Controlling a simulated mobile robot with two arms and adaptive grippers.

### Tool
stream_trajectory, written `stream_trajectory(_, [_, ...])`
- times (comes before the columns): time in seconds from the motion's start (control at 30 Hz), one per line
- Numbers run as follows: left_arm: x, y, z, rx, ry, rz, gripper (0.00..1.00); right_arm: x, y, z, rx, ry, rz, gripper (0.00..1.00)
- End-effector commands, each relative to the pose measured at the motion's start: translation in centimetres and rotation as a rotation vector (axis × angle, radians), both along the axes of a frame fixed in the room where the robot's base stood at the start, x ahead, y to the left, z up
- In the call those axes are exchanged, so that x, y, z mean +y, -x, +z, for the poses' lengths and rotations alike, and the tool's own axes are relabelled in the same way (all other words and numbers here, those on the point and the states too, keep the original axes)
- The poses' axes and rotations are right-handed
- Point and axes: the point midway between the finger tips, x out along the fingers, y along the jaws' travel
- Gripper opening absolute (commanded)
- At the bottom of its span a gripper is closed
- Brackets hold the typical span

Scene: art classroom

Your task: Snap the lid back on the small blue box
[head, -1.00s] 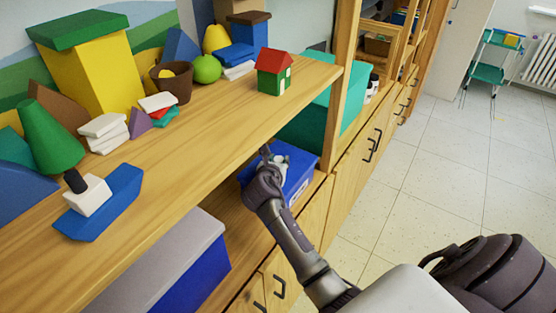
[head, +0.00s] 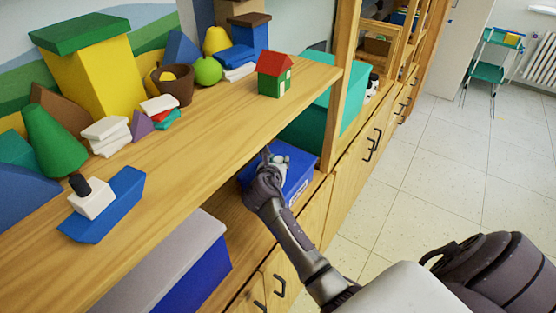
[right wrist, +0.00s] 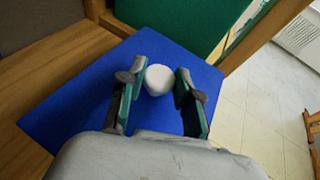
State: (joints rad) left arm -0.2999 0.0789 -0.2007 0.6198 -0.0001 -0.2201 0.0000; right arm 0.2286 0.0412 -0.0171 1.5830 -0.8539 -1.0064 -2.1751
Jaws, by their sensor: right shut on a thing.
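The small blue box (head: 304,184) stands on the lower shelf below the wooden top shelf, with a pale label on its front. Its flat blue lid (head: 298,162) lies over it; I cannot tell whether it is fully seated. In the right wrist view the lid (right wrist: 75,112) fills the middle and has a round white knob (right wrist: 158,80). My right gripper (head: 271,157) is over the lid, its fingers on both sides of the knob, shut on it. In the right wrist view the fingers (right wrist: 159,76) flank the knob. My left gripper is not in view.
A teal box (head: 310,127) stands just behind the blue box, close to a wooden upright (head: 343,80). A larger blue box with a grey lid (head: 165,255) is at the front left. Painted blocks and a toy house (head: 273,80) crowd the top shelf.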

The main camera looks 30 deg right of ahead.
Motion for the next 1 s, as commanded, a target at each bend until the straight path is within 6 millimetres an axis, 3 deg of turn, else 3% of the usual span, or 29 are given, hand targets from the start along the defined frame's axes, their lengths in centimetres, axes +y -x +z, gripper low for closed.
stream_trajectory(1.0, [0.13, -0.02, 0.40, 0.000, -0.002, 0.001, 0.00, -0.07, 0.01, -0.70, 0.000, 0.001, 0.001, 0.00])
